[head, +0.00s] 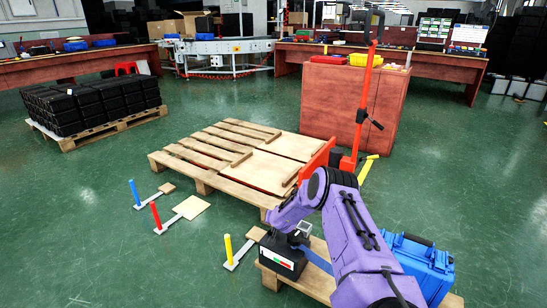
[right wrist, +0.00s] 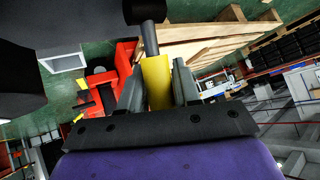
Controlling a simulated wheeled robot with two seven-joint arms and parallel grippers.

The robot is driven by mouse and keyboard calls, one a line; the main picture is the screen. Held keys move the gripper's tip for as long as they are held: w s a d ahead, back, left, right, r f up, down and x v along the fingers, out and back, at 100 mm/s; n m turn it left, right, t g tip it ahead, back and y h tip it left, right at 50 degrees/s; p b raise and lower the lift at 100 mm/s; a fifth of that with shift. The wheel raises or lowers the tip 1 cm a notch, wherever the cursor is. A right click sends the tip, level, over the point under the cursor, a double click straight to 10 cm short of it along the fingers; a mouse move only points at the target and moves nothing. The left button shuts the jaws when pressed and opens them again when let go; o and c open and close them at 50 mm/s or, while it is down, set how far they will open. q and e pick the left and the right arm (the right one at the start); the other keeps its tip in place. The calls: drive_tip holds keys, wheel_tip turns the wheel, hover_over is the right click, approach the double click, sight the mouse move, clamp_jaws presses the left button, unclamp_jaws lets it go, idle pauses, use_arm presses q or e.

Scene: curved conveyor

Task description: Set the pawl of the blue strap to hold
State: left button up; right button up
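A black box (head: 283,262) with a white, red and green label stands on the small pallet at the bottom centre of the head view. A blue strap (head: 317,259) runs from it to the right and passes behind my right arm. In the right wrist view, a yellow handle (right wrist: 158,82) on a dark rod (right wrist: 150,40) sits between the two grey fingers of my right gripper (right wrist: 158,88), which appear closed against both its sides. My arm hides the fingertips in the head view. I cannot make out the pawl's position. My left gripper is not in view.
A blue case (head: 425,268) stands right of my arm. A red lift (head: 362,110) stands by the large pallet (head: 225,185). Blue (head: 135,192), red (head: 156,215) and yellow (head: 228,249) posts stand on the floor at left.

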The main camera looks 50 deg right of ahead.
drive_tip(key=shift+o, duration=1.1)
drive_tip(key=p+v, duration=0.6)
drive_tip(key=v, duration=0.4)
drive_tip(key=shift+s, duration=0.2)
drive_tip(key=shift+a+r, duration=0.1)
drive_tip(key=shift+a, duration=0.05)
